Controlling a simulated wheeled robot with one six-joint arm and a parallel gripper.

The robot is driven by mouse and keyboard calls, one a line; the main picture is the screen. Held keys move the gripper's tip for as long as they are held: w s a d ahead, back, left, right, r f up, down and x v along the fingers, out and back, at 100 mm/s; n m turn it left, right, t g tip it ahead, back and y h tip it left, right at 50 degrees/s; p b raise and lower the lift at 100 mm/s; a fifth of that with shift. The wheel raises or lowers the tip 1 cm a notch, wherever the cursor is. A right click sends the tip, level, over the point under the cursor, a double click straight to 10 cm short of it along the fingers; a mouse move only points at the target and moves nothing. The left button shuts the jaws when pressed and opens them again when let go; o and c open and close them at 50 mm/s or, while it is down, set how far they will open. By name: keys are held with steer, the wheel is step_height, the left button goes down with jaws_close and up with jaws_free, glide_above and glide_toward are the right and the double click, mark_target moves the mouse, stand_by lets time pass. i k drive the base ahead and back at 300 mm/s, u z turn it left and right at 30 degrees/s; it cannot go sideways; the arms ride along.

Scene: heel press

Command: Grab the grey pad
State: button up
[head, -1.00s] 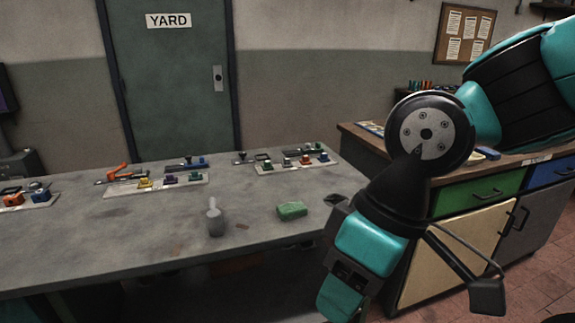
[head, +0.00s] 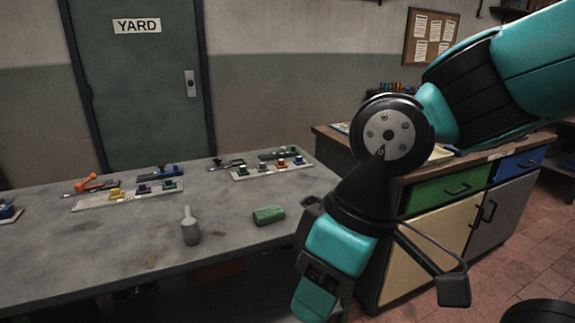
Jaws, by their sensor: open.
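I cannot pick out a grey pad for certain. A grey, handled object (head: 190,228) stands upright near the front of the grey table (head: 90,255); whether it is a pad I cannot tell. A green block (head: 268,215) lies to its right. Small coloured pieces sit on the white boards (head: 128,200) at the table's back, too small to tell apart fully.
A second white board (head: 270,170) with coloured pieces is at the back right. An orange-handled tool (head: 95,183) lies at the back left. A cabinet with a green drawer (head: 448,193) stands right of the table. The table's middle front is mostly clear.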

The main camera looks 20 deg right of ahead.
mark_target(262, 168)
steer(key=k, duration=1.25)
steer(key=z, duration=0.2)
steer(key=i, duration=0.7)
steer(key=z, duration=0.75)
steer(key=i, duration=1.25)
steer(key=u, duration=0.95)
steer(key=i, duration=1.3)
steer(key=u, duration=0.4)
